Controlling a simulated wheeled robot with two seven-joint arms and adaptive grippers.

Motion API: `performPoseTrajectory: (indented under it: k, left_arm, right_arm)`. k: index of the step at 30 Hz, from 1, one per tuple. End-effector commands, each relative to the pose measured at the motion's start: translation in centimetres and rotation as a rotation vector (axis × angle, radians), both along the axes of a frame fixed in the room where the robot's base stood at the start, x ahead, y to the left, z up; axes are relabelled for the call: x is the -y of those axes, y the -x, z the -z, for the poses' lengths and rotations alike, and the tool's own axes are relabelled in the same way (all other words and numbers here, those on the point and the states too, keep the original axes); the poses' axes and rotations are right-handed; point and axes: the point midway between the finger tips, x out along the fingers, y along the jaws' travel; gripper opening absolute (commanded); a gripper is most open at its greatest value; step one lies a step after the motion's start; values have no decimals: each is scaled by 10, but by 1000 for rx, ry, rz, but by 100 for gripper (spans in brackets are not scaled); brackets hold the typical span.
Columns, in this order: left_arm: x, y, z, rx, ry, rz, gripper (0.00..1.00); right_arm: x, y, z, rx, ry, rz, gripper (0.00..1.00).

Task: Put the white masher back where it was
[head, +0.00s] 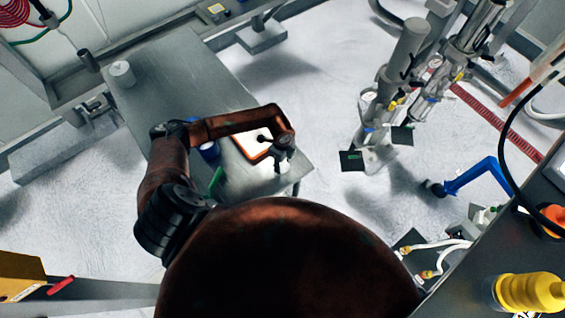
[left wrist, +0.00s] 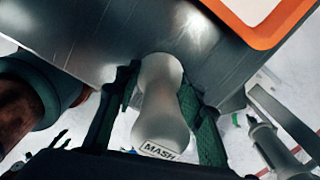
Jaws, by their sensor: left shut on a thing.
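The white masher (left wrist: 163,118), marked MASH, sits between the two green-padded fingers of my left gripper (left wrist: 160,92) in the left wrist view. The fingers are shut on it. Its upper end lies against the grey metal table in that picture; I cannot tell whether it touches. In the head view my left gripper (head: 284,152) is over the near right corner of the metal table (head: 185,75), beside the orange-rimmed white tray (head: 250,142). The masher is mostly hidden there. My right gripper is not in view.
A blue item (head: 208,151) and a green item (head: 216,181) stand left of the tray, partly behind my arm. A white canister (head: 122,74) stands at the table's far left. The table's middle is clear. Grey machinery (head: 405,60) stands to the right.

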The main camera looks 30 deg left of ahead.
Motion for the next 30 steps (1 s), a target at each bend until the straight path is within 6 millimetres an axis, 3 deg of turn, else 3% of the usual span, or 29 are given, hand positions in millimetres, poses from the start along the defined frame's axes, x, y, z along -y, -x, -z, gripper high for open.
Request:
performPoseTrajectory:
  k: [7,8,15,24,30]
  left_arm:
    - [0,0,3,0,1,0,4]
    - [0,0,4,0,0,0,37]
    - [0,0,3,0,1,0,54]
    - [0,0,1,0,0,0,54]
    - [0,-1,-19,3,1,1,54]
  right_arm:
    - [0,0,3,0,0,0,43]
    - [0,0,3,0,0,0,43]
    - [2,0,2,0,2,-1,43]
    - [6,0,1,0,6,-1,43]
    - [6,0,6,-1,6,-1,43]
